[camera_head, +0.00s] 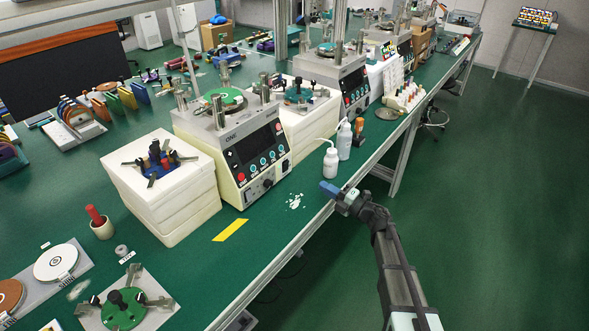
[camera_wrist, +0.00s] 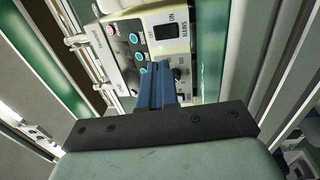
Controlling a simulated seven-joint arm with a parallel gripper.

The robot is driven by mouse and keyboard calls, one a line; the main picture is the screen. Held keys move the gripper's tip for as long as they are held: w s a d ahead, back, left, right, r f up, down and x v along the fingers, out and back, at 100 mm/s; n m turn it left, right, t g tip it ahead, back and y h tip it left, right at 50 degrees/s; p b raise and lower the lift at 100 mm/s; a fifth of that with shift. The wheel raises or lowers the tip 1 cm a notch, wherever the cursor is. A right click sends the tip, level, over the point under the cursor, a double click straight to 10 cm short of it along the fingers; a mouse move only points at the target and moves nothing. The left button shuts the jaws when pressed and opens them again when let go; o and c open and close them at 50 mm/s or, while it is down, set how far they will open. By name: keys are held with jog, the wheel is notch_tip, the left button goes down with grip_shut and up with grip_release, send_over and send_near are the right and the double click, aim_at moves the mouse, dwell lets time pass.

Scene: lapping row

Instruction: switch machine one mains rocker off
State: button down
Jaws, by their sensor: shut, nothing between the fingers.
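Machine one (camera_head: 222,134), a white and grey lapping machine marked ONE, stands near the table's right edge. Its panel has a dark screen, teal buttons and a red button. In the wrist view the mains rocker (camera_wrist: 168,38) is a black rectangle beside MAINS, ON and OFF lettering. I cannot tell which end of it is pressed in. My gripper (camera_head: 328,188) has blue fingers, shut and empty, at the table edge, right of the machine and apart from it. In the wrist view its fingertips (camera_wrist: 157,68) point at the panel and overlap it below the rocker, near a black knob (camera_wrist: 178,73).
A white squeeze bottle (camera_head: 330,163) and another bottle (camera_head: 344,141) stand close behind my gripper. White spill flecks (camera_head: 295,201) and a yellow strip (camera_head: 231,230) lie in front of the machine. A white block stack (camera_head: 165,209) stands to its left. The floor at right is open.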

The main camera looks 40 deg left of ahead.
aim_at(288, 164)
jog(key=a, duration=0.4)
jog(key=a+r, duration=0.1)
jog(key=a, duration=0.9)
jog(key=shift+r, duration=0.35)
jog(key=shift+a+r, duration=0.1)
jog(key=shift+a, duration=0.1)
jog(key=d, duration=0.4)
jog(key=d+r, duration=0.1)
jog(key=d, duration=0.9)
jog(key=shift+d+r, duration=0.1)
jog(key=shift+r, duration=0.25)
jog(key=shift+w, duration=0.1)
